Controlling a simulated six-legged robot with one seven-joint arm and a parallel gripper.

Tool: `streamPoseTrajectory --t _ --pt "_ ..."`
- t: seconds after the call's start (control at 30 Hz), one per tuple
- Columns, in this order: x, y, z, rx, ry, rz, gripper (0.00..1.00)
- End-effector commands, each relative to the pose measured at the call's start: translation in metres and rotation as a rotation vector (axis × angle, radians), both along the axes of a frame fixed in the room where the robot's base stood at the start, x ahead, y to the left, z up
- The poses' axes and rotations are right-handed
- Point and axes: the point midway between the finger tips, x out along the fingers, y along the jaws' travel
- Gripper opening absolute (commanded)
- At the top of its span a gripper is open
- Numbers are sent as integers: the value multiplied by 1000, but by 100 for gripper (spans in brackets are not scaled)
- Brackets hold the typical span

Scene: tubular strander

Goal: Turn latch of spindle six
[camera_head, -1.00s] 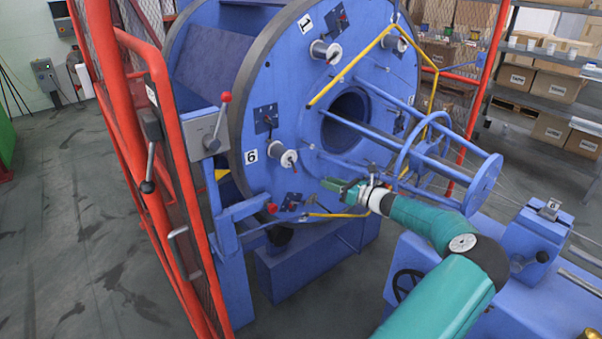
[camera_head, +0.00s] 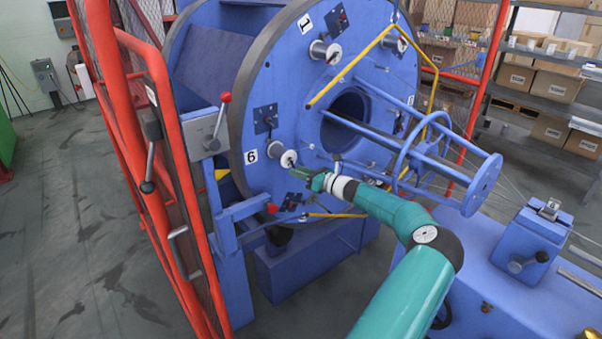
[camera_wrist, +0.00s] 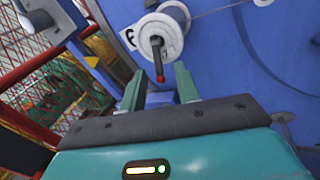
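Spindle six is a white bobbin (camera_head: 281,152) on the blue strander disc, beside the "6" label (camera_head: 251,156). In the wrist view the bobbin (camera_wrist: 170,36) is at the upper middle. Its latch (camera_wrist: 159,62) is a small dark lever with a red tip, hanging down in front of the bobbin. My gripper (camera_head: 296,170) is just below and right of the bobbin in the head view. In the wrist view my gripper (camera_wrist: 158,80) has its two green fingers apart, with the latch's red tip in line with the gap between them. Whether a finger touches it I cannot tell.
A blue plate with a red knob (camera_head: 264,119) sits above spindle six, and another dark plate (camera_head: 291,201) sits below it. The red mesh gate (camera_head: 150,130) stands at the left. Blue bars (camera_head: 440,160) of the cage reach out above my arm.

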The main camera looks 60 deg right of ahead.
Motion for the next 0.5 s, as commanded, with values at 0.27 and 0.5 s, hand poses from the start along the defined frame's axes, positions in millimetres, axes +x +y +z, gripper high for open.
streamPoseTrajectory --t 0.27,0.5 --pt "0 0 0 0 0 0 0" --pt "2 0 -4 -22 -56 4 0"
